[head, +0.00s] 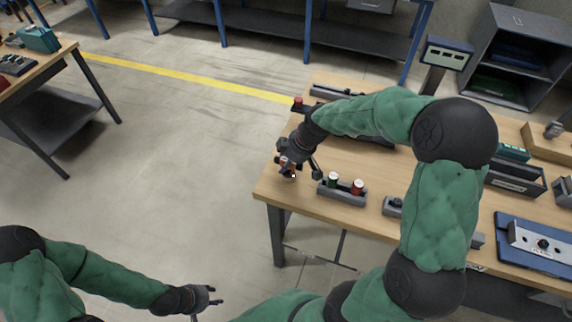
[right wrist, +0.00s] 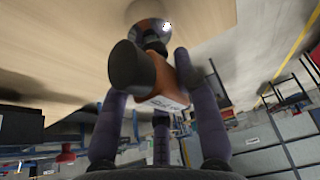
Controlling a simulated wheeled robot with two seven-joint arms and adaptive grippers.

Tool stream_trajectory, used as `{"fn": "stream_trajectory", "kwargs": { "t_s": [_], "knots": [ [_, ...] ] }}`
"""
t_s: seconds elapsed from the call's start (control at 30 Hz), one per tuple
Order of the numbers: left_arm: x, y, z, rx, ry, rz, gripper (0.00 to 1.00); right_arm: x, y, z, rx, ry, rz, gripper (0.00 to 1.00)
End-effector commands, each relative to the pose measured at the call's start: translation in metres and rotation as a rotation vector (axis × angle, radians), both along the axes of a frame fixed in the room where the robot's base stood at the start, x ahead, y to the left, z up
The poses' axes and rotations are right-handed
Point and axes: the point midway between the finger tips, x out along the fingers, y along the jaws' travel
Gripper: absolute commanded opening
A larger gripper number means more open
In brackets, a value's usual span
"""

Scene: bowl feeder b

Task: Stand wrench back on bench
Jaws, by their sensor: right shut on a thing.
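My right gripper (head: 289,160) is over the near left corner of the bench (head: 275,190). It is shut on the wrench (head: 288,172), of which only small orange and shiny bits show in the head view. In the right wrist view the fingers (right wrist: 163,110) close around the wrench (right wrist: 160,85), which has an orange body with a white label, a dark cylinder and a shiny round end. That end is close to the wooden bench top; I cannot tell whether it touches. My left gripper (head: 207,299) is low, away from the bench, with its fingers apart and empty.
A grey holder (head: 342,193) with a green and a red can stands just right of the wrench. A small grey block (head: 392,207) and a blue tray (head: 535,250) lie further right. Bare wood shows along the bench's front left edge.

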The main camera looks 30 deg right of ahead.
Motion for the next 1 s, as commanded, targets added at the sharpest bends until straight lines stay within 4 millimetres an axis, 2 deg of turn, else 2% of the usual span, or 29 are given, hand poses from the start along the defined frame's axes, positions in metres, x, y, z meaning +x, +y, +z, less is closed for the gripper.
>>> {"fn": "stream_trajectory", "kwargs": {
  "t_s": [0.37,0.4,0.47,0.5,0.87,1.0],
  "knots": [
    [0.0,0.0,-0.004,0.0,0.0,0.0,0.4,0.001,-0.001,-0.005,-0.001,-0.004,0.0,0.0],
    [0.0,0.0,-0.004,0.0,0.0,0.0,0.4,0.0,0.0,-0.006,-0.001,-0.002,0.0,0.34],
    [0.0,0.0,-0.004,0.0,0.0,0.0,0.4,0.0,0.0,-0.005,0.0,-0.002,0.001,0.51],
    [0.0,0.0,-0.003,0.0,0.0,0.0,0.4,0.0,0.0,-0.005,0.0,-0.002,0.001,0.55],
    [0.0,0.0,-0.002,0.0,0.0,0.0,0.4,0.0,0.0,-0.003,0.0,-0.002,0.001,0.55],
    [0.0,0.0,0.003,0.0,0.0,0.0,0.4,-0.002,-0.004,0.01,-0.001,-0.005,-0.002,0.55]
  ]
}}
